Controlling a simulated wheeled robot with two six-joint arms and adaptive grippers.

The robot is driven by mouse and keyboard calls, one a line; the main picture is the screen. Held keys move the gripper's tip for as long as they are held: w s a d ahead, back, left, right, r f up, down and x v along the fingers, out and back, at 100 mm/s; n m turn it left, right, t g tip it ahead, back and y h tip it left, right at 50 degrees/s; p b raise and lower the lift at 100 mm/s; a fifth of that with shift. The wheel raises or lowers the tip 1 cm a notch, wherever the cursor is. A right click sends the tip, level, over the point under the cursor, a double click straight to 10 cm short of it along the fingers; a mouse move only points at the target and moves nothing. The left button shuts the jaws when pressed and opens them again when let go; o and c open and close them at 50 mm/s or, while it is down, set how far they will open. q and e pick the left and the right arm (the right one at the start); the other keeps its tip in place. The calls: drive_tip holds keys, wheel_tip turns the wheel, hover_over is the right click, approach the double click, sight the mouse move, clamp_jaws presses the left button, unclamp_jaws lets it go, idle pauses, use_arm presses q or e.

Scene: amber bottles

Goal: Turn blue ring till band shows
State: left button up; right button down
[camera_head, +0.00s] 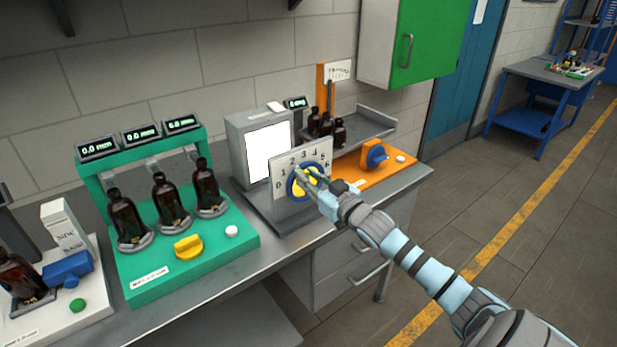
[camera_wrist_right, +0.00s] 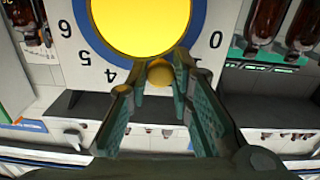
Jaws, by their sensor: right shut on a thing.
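The blue ring (camera_head: 292,186) surrounds a yellow disc on an upright white panel (camera_head: 282,207) numbered 0 to 6. The ring also shows in the right wrist view (camera_wrist_right: 197,22), partly cut off at the top. A small yellow ball knob (camera_wrist_right: 160,73) sits at the ring's edge. My right gripper (camera_head: 312,176) is at the panel, its fingers on either side of the knob and shut on it. The white screen (camera_head: 268,152) behind the panel looks blank, with no band visible. My left gripper is out of view.
A green station (camera_head: 215,237) with several amber bottles and a yellow knob (camera_head: 187,246) stands left of the panel. An orange station (camera_head: 355,167) with a blue knob (camera_head: 376,155) stands right, near a grey shelf (camera_head: 375,128) holding bottles. The bench front edge is clear.

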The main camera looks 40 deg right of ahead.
drive_tip(key=c, duration=1.7)
unclamp_jaws()
drive_tip(key=shift+o, duration=1.4)
drive_tip(key=shift+w+f, duration=0.1)
wheel_tip(320, 180, up, 10)
